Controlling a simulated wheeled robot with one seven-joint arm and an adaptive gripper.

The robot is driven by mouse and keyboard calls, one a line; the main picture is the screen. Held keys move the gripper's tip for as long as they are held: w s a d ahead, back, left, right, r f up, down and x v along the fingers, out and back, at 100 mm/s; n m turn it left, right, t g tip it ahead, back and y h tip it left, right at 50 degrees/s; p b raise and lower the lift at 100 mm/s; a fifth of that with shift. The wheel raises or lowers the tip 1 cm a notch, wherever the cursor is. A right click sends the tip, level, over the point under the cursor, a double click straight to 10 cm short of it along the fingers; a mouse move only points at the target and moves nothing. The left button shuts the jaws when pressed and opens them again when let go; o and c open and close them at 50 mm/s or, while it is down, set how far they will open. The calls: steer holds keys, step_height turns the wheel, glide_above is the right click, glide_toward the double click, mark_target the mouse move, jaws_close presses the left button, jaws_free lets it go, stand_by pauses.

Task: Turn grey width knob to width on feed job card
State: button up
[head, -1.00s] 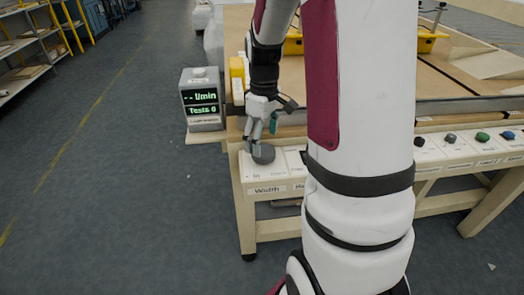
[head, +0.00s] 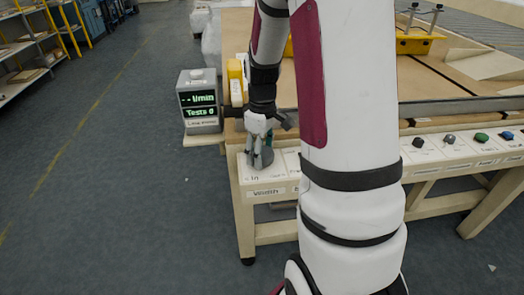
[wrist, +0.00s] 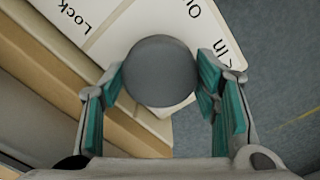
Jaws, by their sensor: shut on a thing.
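The grey width knob (wrist: 160,71) is round and sits between the two teal-padded fingers of my gripper (wrist: 161,92) in the wrist view. The fingers touch it on both sides. In the head view my gripper (head: 259,160) points down onto the knob (head: 266,155), which stands on the white panel above the label "Width" (head: 266,192). The wrist view shows parts of panel lettering (wrist: 203,25), including "Lock" and "In". The knob's pointer mark and the feed job card cannot be made out.
A grey display box (head: 200,101) reading "-- l/min" and "Tests 0" stands left of my gripper, with a yellow object (head: 236,82) beside it. Several small knobs (head: 449,138) line the panel to the right, past my arm. The floor at left is clear.

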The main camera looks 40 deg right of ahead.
steer(key=shift+m, duration=0.4)
steer(key=m+p, duration=0.1)
steer(key=m, duration=0.2)
steer(key=shift+m, duration=0.4)
steer(key=m+p, duration=0.2)
steer(key=m, duration=0.3)
steer(key=m+p, duration=0.1)
steer(key=m, duration=0.5)
steer(key=shift+p, duration=0.35)
steer(key=shift+m+p, duration=0.75)
steer(key=shift+m, duration=1.35)
steer(key=o, duration=1.1)
steer(key=shift+o, duration=0.2)
